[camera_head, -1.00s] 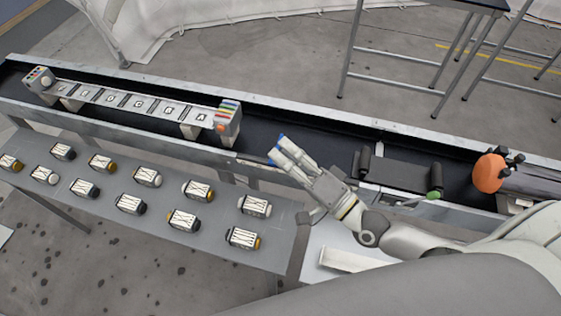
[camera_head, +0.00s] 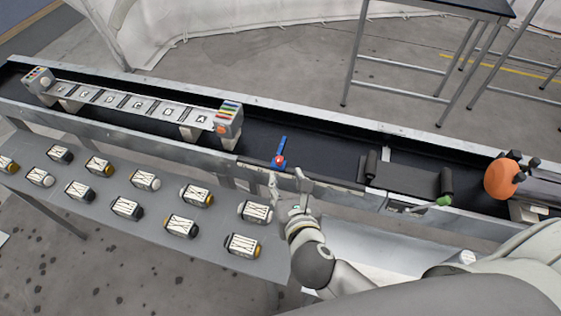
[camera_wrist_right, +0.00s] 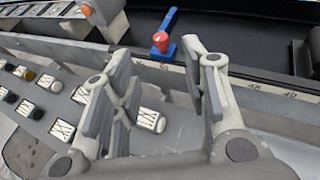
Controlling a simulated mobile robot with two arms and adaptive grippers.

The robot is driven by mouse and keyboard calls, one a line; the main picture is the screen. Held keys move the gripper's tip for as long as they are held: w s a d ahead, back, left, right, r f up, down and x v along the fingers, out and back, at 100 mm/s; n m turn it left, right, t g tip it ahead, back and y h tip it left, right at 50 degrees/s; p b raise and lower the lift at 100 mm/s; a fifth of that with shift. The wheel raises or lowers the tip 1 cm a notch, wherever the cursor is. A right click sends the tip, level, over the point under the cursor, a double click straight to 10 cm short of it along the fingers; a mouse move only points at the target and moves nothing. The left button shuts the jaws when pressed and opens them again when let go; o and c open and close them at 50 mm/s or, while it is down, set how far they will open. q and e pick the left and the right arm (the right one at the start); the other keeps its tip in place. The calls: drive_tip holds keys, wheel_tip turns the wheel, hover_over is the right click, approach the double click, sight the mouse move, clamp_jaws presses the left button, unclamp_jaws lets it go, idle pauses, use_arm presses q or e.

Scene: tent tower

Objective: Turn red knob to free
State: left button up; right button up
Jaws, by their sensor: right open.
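The red knob (camera_head: 279,160) sits on a blue lever (camera_head: 282,144) at the near rim of the conveyor, right of the orange-fronted end block. In the right wrist view the red knob (camera_wrist_right: 160,41) and blue lever (camera_wrist_right: 170,20) show beyond and between my fingers. My right gripper (camera_head: 287,182) is open and empty, just on the near side of the knob and apart from it as far as I can see. Its two fingers stand wide apart in the wrist view (camera_wrist_right: 158,62). My left gripper is not in view.
The dark conveyor (camera_head: 330,150) runs across behind the knob. A lettered rack (camera_head: 135,101) stands on it at left. A grey table (camera_head: 100,215) with several labelled blocks lies in front. A green-tipped lever (camera_head: 443,201) and an orange disc (camera_head: 502,179) are at right.

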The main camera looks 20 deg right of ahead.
sight(280, 160)
drive_tip(key=p+x, duration=0.1)
drive_tip(key=x, duration=0.8)
drive_tip(key=shift+w+d+f+p, duration=0.1)
drive_tip(key=shift+w+f+p, duration=0.05)
drive_tip(key=shift+w+p, duration=0.15)
